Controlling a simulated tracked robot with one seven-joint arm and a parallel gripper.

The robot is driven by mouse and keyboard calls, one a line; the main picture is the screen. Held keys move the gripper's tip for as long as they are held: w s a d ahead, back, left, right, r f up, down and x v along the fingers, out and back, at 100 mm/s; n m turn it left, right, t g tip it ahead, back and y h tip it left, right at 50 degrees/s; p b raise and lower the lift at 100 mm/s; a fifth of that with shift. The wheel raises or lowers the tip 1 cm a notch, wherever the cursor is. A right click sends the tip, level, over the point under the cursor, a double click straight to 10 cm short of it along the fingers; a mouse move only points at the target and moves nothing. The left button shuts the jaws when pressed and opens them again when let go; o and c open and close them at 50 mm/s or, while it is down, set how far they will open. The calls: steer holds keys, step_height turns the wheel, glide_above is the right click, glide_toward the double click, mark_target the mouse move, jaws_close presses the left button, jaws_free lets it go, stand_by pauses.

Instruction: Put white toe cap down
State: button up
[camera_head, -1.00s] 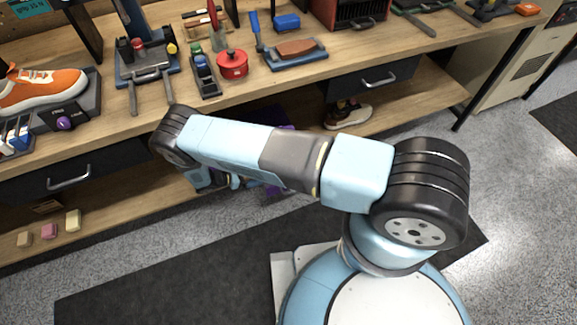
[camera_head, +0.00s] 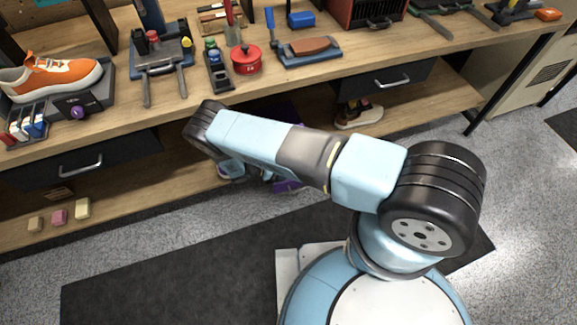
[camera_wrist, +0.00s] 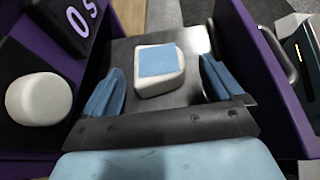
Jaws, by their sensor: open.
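In the wrist view my gripper (camera_wrist: 163,69) is open, with one blue finger on each side of a white block with a blue top (camera_wrist: 158,62). Gaps show between the block and both fingers. A rounded, plain white piece (camera_wrist: 38,99) sits to the left on a dark surface with purple sides. I cannot tell for certain which of the two is the white toe cap.
Purple walls (camera_wrist: 250,60) stand close on either side of my gripper. The workbench (camera_head: 370,50) holds an orange sneaker (camera_head: 50,78), a red pot (camera_head: 246,59) and tools. Another shoe (camera_head: 358,115) is on the lower shelf.

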steer(key=x, duration=0.3)
steer(key=shift+w+d, duration=0.15)
steer(key=shift+d, duration=0.1)
steer(key=shift+c, duration=0.2)
steer(key=c, duration=1.1)
